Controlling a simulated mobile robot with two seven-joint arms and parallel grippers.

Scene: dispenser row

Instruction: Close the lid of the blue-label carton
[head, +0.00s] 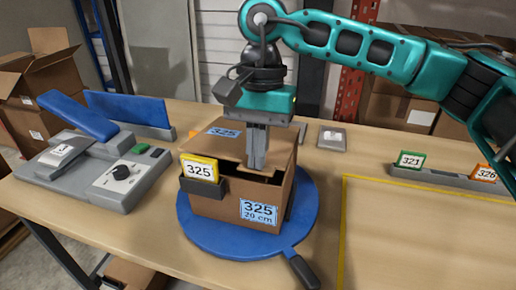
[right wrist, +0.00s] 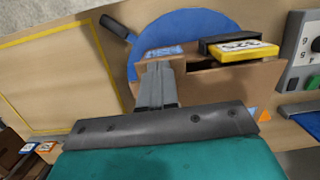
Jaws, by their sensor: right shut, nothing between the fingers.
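The blue-label carton (head: 232,208) is a brown box marked 325, 20 cm, standing on a blue round turntable (head: 200,240). Its lid (head: 220,148) lies low over the top, with a dark gap showing along the front edge. My right gripper (head: 257,165) points down at the lid, shut and empty, with its fingertips at the lid's front edge; I cannot tell if they touch. In the right wrist view the fingers (right wrist: 156,95) reach the carton (right wrist: 205,82), which has a yellow-framed 325 tag (right wrist: 243,50) in a dark holder. My left gripper is not in view.
A grey device with blue arms and a dial (head: 121,172) stands left of the turntable. The turntable's black handle (head: 303,271) points to the front right. A yellow-outlined area (head: 420,220) on the right is bare. A rail with 321 and 326 tags (head: 440,178) stands behind it.

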